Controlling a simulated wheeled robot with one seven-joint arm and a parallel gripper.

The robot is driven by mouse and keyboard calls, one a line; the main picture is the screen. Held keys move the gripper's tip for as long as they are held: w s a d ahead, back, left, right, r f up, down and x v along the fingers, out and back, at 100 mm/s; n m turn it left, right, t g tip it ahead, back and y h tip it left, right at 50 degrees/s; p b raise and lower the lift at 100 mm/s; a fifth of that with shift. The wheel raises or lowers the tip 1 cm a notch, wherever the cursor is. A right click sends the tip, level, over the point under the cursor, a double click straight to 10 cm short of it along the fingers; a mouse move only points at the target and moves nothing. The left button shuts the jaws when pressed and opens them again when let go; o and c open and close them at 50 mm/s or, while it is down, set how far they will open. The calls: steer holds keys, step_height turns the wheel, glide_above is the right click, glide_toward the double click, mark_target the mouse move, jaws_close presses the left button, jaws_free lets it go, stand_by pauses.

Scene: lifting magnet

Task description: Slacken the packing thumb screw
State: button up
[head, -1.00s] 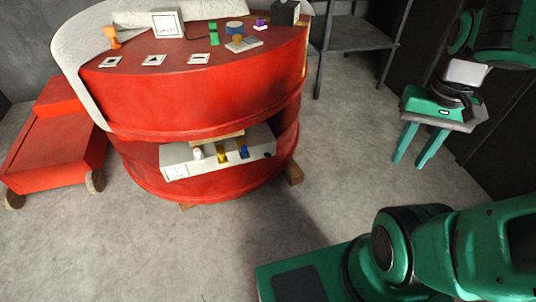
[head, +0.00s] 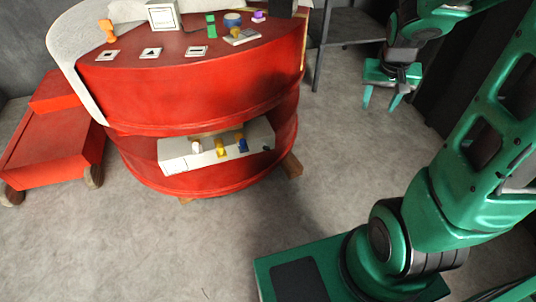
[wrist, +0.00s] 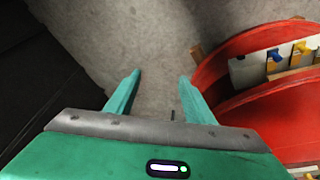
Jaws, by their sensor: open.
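A light grey panel box (head: 178,160) sits in the opening low in the red drum. It carries a white knob (head: 196,147), a yellow knob (head: 220,148), a blue knob (head: 242,145) and a small dark piece at its right end. I cannot tell which of these is the packing thumb screw. In the wrist view the box (wrist: 246,70), blue knob (wrist: 274,57) and yellow knob (wrist: 300,49) show at the upper right. My gripper (head: 382,99) is open and empty, in the air right of the drum. Its fingers (wrist: 159,77) point at bare floor in the wrist view.
A red cart (head: 55,148) stands left. A dark metal table (head: 350,30) stands behind. Floor right of the drum is clear.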

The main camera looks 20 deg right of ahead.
steer(key=w+f+n+t+h, duration=0.1)
steer(key=w+f+t, duration=0.1)
steer(key=w+f, duration=0.5)
steer(key=w+f+t, duration=0.1)
steer(key=w+f, duration=0.1)
steer(key=w, duration=0.8)
steer(key=w+a+f+n+t, duration=0.1)
steer(key=w+a+f+t, duration=0.4)
steer(key=w+f, duration=0.85)
steer(key=t+y, duration=0.4)
steer(key=t, duration=0.1)
glide_toward(266, 147)
steer(key=w+d+r, duration=0.1)
steer(key=w+d, duration=0.2)
steer(key=d, duration=0.1)
steer(key=s+a+f+m+t, duration=0.1)
steer(key=s+a+f+t, duration=0.2)
steer(key=s, duration=0.4)
steer(key=w, duration=1.1)
steer(key=shift+a+f+g+y, duration=0.35)
steer(key=shift+a+g+y, duration=0.05)
